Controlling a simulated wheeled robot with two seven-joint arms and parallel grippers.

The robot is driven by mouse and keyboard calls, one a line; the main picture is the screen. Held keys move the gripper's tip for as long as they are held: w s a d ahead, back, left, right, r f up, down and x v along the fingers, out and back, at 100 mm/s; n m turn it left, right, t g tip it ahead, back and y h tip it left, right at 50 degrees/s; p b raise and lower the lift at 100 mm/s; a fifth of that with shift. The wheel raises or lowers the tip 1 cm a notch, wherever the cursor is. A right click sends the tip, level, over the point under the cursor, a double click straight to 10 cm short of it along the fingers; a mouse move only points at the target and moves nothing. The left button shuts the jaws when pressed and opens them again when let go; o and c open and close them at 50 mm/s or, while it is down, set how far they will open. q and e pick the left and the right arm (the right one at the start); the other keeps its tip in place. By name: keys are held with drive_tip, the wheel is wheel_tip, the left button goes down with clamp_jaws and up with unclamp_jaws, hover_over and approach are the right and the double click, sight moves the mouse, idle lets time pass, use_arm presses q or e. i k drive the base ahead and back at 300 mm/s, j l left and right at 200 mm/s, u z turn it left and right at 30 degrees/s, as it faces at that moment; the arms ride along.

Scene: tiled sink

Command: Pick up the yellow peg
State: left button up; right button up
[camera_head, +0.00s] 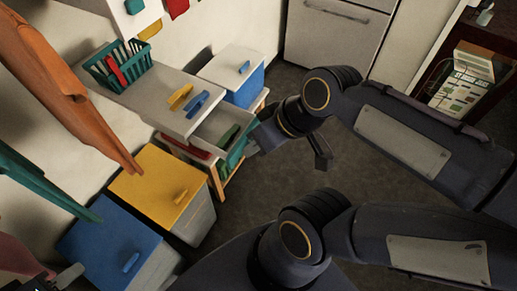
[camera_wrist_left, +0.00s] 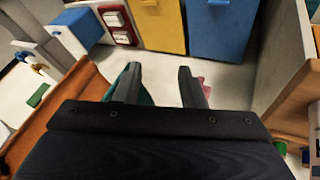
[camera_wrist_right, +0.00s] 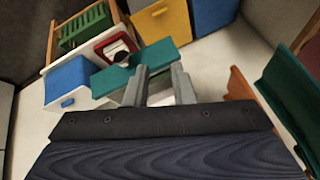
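A yellow peg (camera_head: 180,96) lies on the white cabinet top beside a blue peg (camera_head: 197,104) in the head view. My left gripper (camera_head: 62,280) is at the lower left edge there, far from it. The left wrist view shows its fingers (camera_wrist_left: 160,88) parted with nothing between them. My right gripper (camera_head: 260,138) is beside the open drawer, to the right of and below the yellow peg; its tips are partly hidden. In the right wrist view its fingers (camera_wrist_right: 160,85) are parted, with teal and white surfaces behind.
The open drawer (camera_head: 222,128) holds a green item. A teal basket (camera_head: 118,68) and a blue-and-white box (camera_head: 236,75) flank the pegs. Yellow-lidded (camera_head: 150,185) and blue-lidded (camera_head: 105,240) boxes stand nearer. Large orange (camera_head: 65,85) and teal (camera_head: 45,185) shapes are at the left.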

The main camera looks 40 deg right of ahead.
sight(183, 93)
drive_tip(key=i+l+u, duration=0.1)
drive_tip(key=l+u, duration=0.25)
drive_tip(key=l, duration=0.15)
drive_tip(key=l+u, duration=0.35)
drive_tip(key=l, duration=0.2)
